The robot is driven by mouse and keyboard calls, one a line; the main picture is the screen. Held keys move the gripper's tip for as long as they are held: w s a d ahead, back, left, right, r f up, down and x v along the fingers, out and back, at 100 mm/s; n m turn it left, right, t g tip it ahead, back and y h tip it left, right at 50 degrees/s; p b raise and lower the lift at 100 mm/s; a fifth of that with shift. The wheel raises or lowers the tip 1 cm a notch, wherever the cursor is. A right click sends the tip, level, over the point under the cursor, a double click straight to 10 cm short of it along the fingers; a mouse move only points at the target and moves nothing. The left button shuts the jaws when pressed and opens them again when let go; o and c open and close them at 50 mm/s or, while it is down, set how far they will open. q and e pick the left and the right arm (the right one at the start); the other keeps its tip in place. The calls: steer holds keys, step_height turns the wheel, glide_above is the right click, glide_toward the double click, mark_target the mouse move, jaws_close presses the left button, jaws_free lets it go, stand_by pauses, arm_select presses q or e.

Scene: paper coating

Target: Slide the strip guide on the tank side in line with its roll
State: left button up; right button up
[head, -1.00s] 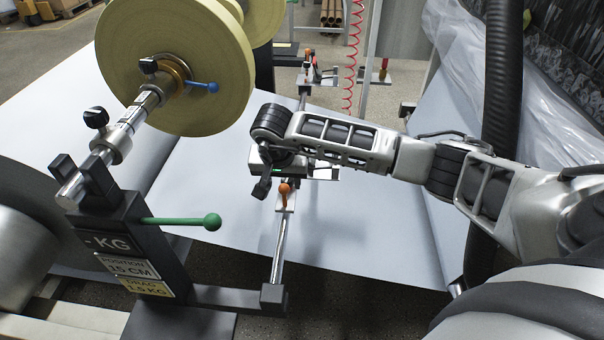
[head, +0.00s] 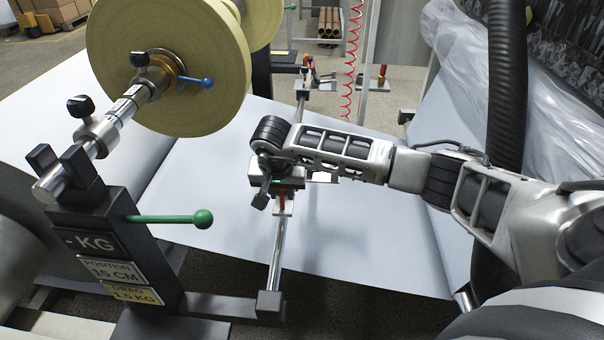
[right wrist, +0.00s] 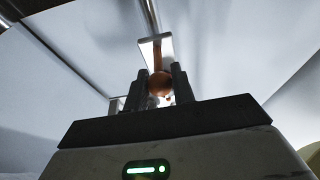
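The strip guide (head: 284,208) sits on a thin steel rail in the head view, to the right of and lower than the near yellow roll (head: 165,75). Its orange knob mostly hides under my right gripper (head: 277,192); a bit of orange shows below it. In the right wrist view the round orange knob (right wrist: 159,85) sits between the two narrow fingers of the right gripper (right wrist: 161,86). They appear closed against its sides, with no clear gap. The guide's pale plate (right wrist: 155,47) shows beyond. My left gripper is not in view.
A dark stand (head: 95,220) with a green-knobbed lever (head: 203,219) stands at the front left. A pale sheet (head: 350,230) spreads under the rail. A second guide (head: 305,83) sits farther along. A black hose (head: 503,100) hangs at right.

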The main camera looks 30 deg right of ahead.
steer(key=shift+s+a+p, duration=0.3)
steer(key=shift+s+a, duration=0.15)
steer(key=shift+s, duration=0.15)
steer(key=shift+s+a+p, duration=0.3)
steer(key=shift+s+a, duration=0.1)
steer(key=shift+s, duration=0.2)
steer(key=o, duration=1)
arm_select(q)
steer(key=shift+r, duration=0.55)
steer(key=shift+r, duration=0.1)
arm_select(e)
steer(key=shift+r, duration=0.1)
arm_select(q)
steer(key=p, duration=0.3)
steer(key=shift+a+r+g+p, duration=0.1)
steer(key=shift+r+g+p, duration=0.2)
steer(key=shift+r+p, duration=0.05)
arm_select(e)
steer(key=v, duration=2)
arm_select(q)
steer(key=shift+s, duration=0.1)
arm_select(e)
steer(key=shift+a, duration=0.1)
